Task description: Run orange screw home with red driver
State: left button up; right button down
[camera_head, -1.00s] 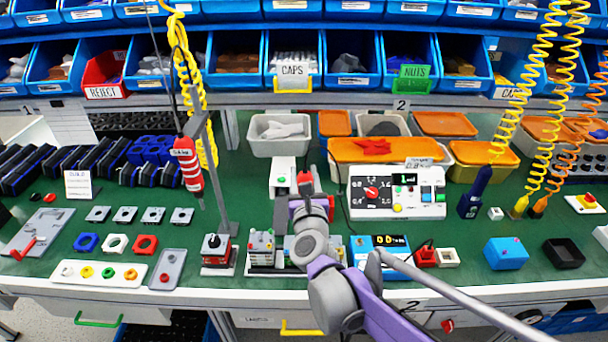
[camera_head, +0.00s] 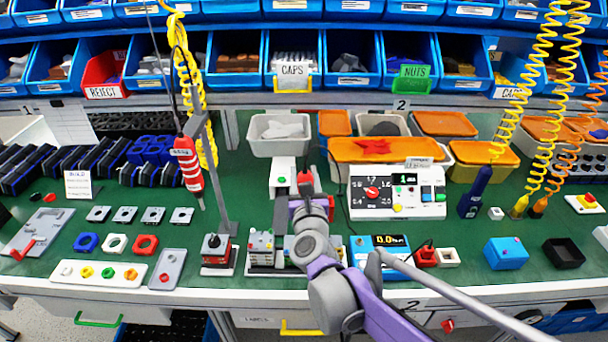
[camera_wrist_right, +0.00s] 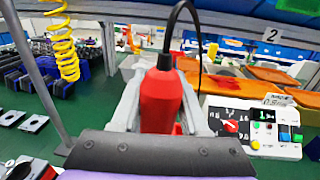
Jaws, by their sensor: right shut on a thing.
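My right gripper (camera_wrist_right: 162,92) is shut on a red driver (camera_wrist_right: 161,108), with a grey finger on each side. A black cable rises from the top of the driver. In the head view the right gripper (camera_head: 305,190) is over the middle of the bench, with a little of the red driver (camera_head: 304,178) showing. The driver's tip is hidden in both views. I cannot make out the orange screw; my right arm covers part of the small fixtures below. My left gripper is not in view.
A striped red tool (camera_head: 188,163) hangs at left beside a grey post (camera_head: 216,180). A grey-topped block (camera_head: 261,243) stands left of my arm. A white meter box (camera_head: 397,192) and a blue display box (camera_head: 388,250) are close on the right. Green bench shows between the parts.

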jog(key=shift+f+b, duration=0.3)
jog(key=shift+f, duration=0.65)
dwell(3.9)
jog(key=shift+r, duration=0.1)
notch_tip(320, 180, up, 4)
jog(key=p, duration=0.3)
jog(key=shift+r+p, duration=0.2)
jog(key=shift+p, duration=0.1)
dwell(0.5)
